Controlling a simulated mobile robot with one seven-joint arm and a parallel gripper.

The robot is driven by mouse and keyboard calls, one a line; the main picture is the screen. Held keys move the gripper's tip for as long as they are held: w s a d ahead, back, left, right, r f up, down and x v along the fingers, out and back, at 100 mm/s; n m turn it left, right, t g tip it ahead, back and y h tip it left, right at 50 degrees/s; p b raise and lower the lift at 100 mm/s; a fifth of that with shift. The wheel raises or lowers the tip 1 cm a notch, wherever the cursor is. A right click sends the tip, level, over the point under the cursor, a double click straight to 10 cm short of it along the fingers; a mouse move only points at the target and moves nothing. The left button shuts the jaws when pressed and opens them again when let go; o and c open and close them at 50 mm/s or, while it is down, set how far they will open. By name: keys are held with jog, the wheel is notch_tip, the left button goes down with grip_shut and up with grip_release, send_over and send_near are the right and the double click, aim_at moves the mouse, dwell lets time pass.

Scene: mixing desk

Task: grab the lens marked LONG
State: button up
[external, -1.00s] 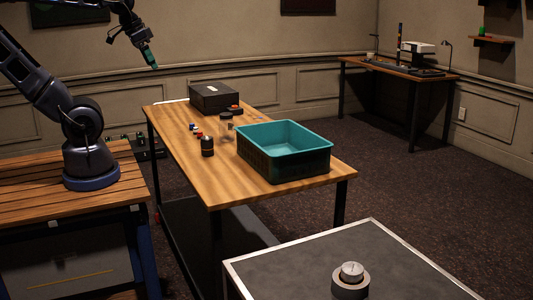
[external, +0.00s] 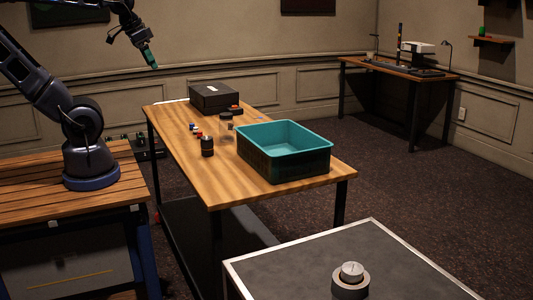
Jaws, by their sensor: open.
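My gripper (external: 151,63) hangs high above the far left end of the wooden table, open, with nothing seen in it. A dark cylinder (external: 207,147) stands upright near the table's left edge, left of the teal bin. A smaller dark round piece (external: 226,116) lies behind it, near the black case. A grey and silver round piece (external: 350,279) sits on the grey table in front. Any of these could be a lens. No LONG marking can be read at this size. My gripper is well apart from all of them.
A teal bin (external: 285,127) stands on the right half of the wooden table (external: 250,191). A black case (external: 214,98) is at the back. Small red, white and blue pieces (external: 196,131) lie along the left side. The table's front left part is clear.

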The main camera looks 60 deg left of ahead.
aim_at(208, 146)
jog(key=shift+w, duration=0.1)
